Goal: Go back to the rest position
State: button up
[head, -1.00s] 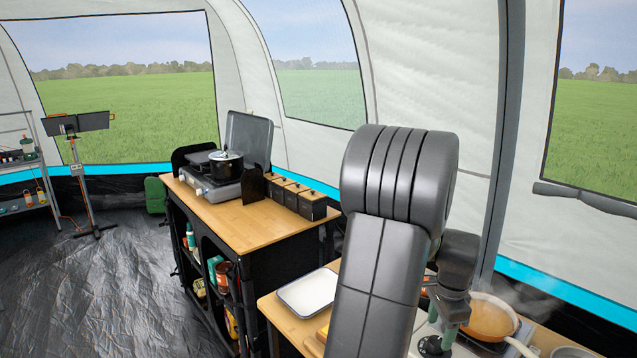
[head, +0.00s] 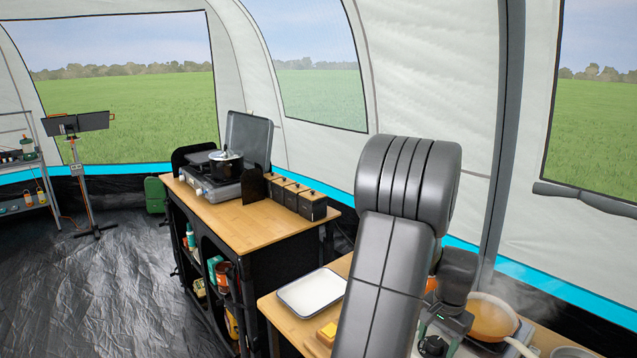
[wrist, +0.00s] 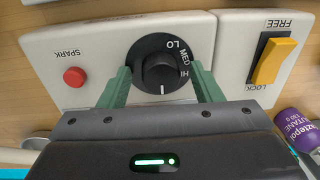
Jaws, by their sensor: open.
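My gripper (wrist: 160,68) is open, with one green finger on each side of the black burner knob (wrist: 158,74) in the wrist view. I cannot tell whether either finger touches it. The knob's white mark points to the bottom of the picture, away from the LO, MED and HI labels. In the head view my gripper (head: 455,322) is low over the stove at the lower right, partly behind my arm.
A steaming pan (head: 488,318) stands on the stove. A white tray (head: 312,292) and a yellow block (head: 327,333) lie left of my arm. A red SPARK button (wrist: 75,77), a yellow lock lever (wrist: 274,62) and a purple butane can (wrist: 296,132) flank the knob.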

jog(key=n, duration=0.7)
jog(key=shift+d, duration=0.1)
jog(key=n, duration=0.4)
jog(key=shift+g, duration=0.3)
jog(key=shift+w+n, duration=0.1)
jog(key=shift+n, duration=1.6)
